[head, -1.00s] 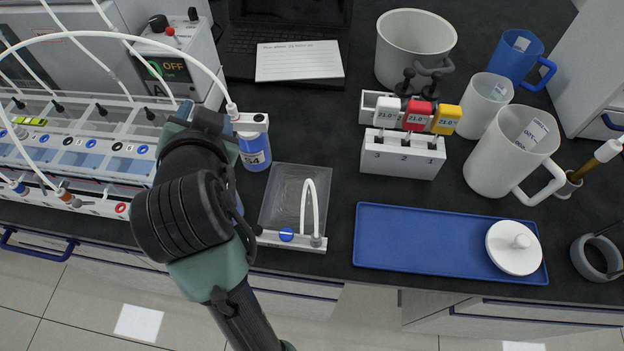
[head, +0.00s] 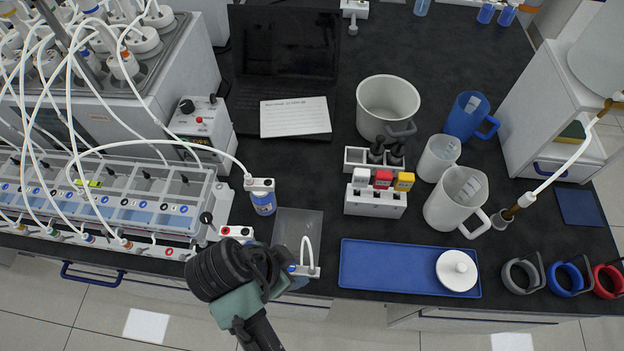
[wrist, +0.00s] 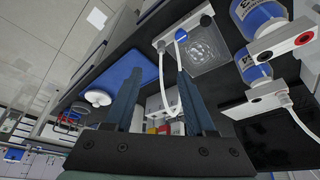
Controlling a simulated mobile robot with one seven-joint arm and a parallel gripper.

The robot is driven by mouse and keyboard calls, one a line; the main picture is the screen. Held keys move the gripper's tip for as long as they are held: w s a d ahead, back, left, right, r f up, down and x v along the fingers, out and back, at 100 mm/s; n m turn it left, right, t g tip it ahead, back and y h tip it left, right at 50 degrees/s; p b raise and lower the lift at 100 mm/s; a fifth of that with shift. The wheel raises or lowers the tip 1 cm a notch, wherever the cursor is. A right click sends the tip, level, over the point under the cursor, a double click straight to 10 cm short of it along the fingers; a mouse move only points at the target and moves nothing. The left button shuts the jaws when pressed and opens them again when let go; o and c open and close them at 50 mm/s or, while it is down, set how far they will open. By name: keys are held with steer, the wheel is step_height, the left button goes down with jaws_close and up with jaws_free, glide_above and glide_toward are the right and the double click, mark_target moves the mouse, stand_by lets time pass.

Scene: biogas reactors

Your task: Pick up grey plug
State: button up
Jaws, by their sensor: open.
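No plug stands out as clearly grey. Two dark grey or black plug-like pieces (head: 376,150) stand in the back of the white rack (head: 375,205), behind the white, red and yellow modules. Another small dark knob (head: 207,218) stands at the right end of the water bath. My gripper (wrist: 160,75) is open and empty in the wrist view, its fingers pointing toward the clear tray and the white block. A white tube shows between the fingers. The wrist view shows a blue round plug (wrist: 181,34) on the white block beyond them. In the head view my arm hides most of my gripper.
The clear tray (head: 298,228) lies beside the blue-labelled bottle (head: 263,202). A blue tray (head: 390,268) holds a white lid (head: 457,270). White jugs and a pot (head: 388,105) stand behind. White tubes arch over the water bath (head: 110,200).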

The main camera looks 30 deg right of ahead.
mark_target(310, 269)
steer(key=p+x, duration=0.1)
steer(key=x, duration=1.1)
steer(key=shift+w+a+f+p, duration=0.15)
steer(key=shift+f+p, duration=0.1)
steer(key=shift+p, duration=0.15)
jaws_close()
